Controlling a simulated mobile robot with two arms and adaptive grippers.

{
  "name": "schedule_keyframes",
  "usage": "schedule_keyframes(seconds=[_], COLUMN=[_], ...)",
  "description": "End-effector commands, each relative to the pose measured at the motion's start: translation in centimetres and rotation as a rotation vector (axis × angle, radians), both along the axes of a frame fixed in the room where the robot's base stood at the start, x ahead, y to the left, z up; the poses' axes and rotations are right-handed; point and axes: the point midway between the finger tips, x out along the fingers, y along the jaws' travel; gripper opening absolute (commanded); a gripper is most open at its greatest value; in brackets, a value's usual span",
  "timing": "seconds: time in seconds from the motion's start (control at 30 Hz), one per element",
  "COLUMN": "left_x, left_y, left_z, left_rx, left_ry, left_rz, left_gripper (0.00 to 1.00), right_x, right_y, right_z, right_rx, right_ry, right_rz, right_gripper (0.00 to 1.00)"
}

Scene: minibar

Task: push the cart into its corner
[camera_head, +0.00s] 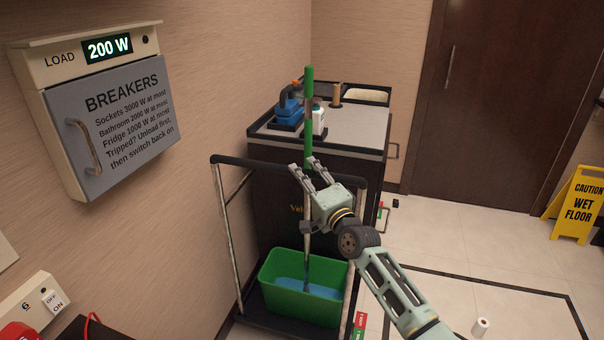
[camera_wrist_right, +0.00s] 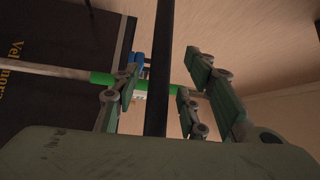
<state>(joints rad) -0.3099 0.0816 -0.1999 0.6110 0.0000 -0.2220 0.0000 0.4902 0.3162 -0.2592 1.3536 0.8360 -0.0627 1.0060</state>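The cart has a black handle bar (camera_head: 250,162) on pale posts, over a low dark platform (camera_head: 278,325) carrying a green bucket (camera_head: 290,301) with blue inside. A dark cabinet body (camera_head: 275,190) with a grey top stands directly behind; I cannot tell where it joins the platform. My right gripper (camera_head: 304,164) is at the handle bar. In the right wrist view the black bar (camera_wrist_right: 158,70) runs between its spread fingers (camera_wrist_right: 160,75); contact is unclear. A green-topped mop pole (camera_head: 308,100) stands just beyond. My left gripper is not in view.
A breaker box (camera_head: 110,115) reading 200 W hangs on the left wall. A yellow wet-floor sign (camera_head: 575,204) stands at right, near a dark door (camera_head: 515,90). A white roll (camera_head: 481,326) lies on the tiled floor, which is mostly clear at right.

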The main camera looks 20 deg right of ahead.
Motion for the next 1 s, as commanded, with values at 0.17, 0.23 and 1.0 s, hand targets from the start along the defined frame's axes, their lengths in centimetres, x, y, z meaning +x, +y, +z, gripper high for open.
schedule_keyframes(seconds=[0.17, 0.23, 1.0], left_x=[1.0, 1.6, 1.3], left_y=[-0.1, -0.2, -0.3], left_z=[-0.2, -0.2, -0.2], left_rx=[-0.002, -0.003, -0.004], left_ry=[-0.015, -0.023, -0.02], left_rz=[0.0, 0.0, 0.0], left_gripper=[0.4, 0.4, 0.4], right_x=[1.6, 1.8, 1.9], right_y=[0.3, 0.4, 0.4], right_z=[0.2, 0.2, 0.2], right_rx=[-0.002, -0.002, -0.003], right_ry=[-0.001, 0.001, 0.0], right_rz=[-0.001, 0.0, -0.001], right_gripper=[0.39, 0.39, 0.0])
